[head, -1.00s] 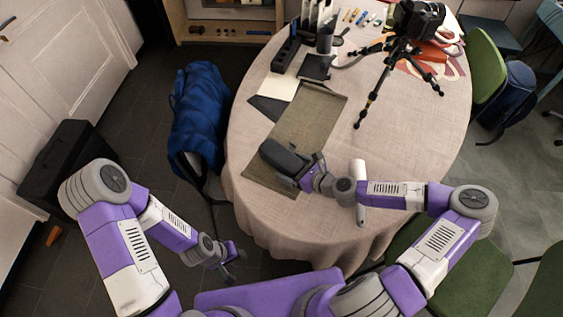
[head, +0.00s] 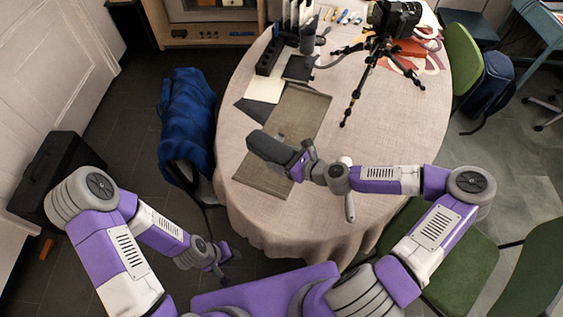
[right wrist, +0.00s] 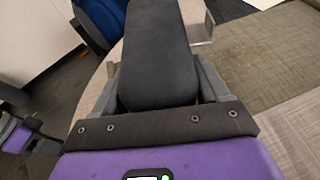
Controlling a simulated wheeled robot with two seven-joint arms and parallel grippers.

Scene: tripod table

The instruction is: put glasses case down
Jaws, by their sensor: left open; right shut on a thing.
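The dark grey glasses case (head: 268,146) is held over the left part of the table, above the olive-green mat (head: 300,112). It fills the middle of the right wrist view (right wrist: 158,55). My right gripper (head: 296,161) is shut on one end of the case, with a finger on each side in the right wrist view (right wrist: 158,95). I cannot tell whether the case's underside touches the mat. My left gripper (head: 222,262) is open and empty, low in front of the table and off its edge.
A black camera on a tripod (head: 372,60) stands on the table at the back right. A black organizer (head: 270,50) and papers (head: 264,88) lie at the back left. A blue jacket (head: 187,115) hangs left of the table.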

